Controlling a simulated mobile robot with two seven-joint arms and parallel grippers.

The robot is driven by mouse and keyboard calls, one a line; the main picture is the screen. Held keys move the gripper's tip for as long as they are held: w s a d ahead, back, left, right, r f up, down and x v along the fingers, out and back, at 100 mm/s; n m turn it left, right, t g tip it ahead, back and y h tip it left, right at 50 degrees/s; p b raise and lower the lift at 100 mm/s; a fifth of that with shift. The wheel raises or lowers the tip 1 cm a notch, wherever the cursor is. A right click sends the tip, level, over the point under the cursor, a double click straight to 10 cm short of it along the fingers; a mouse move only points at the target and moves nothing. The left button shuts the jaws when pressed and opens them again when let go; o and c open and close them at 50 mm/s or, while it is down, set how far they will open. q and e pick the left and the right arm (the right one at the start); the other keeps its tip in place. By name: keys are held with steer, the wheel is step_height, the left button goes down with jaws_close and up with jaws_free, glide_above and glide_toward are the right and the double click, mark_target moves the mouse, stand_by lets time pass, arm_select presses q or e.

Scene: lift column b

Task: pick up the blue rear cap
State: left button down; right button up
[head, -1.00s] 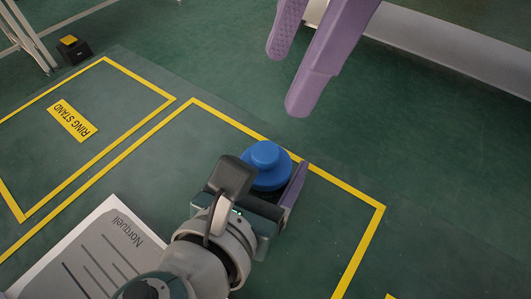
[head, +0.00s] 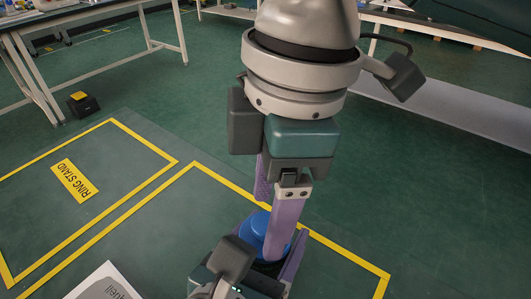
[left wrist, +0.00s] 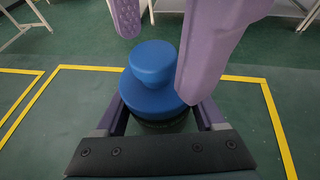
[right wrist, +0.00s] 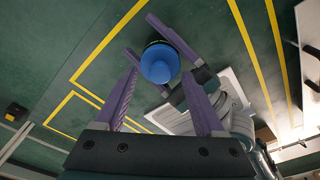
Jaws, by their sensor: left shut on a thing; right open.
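The blue rear cap (head: 254,226) is a round, stepped cap with a knob on top, also in the left wrist view (left wrist: 150,75) and right wrist view (right wrist: 160,62). It sits on a dark round body (left wrist: 162,125), mostly hidden beneath it. My left gripper (head: 266,262) is shut on this dark body, its purple fingers on either side below the cap. My right gripper (head: 268,228) is open and points down above the cap. In the head view its near finger overlaps the cap. I cannot tell whether it touches the cap.
Yellow tape outlines mark the green floor, with a RING STAND label (head: 75,181). A white printed sheet (head: 103,284) lies at lower left. A black box with a yellow top (head: 83,104) stands near a white-legged bench (head: 90,35).

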steer(key=shift+a+f, duration=0.1)
steer(key=shift+f, duration=0.45)
jaws_close()
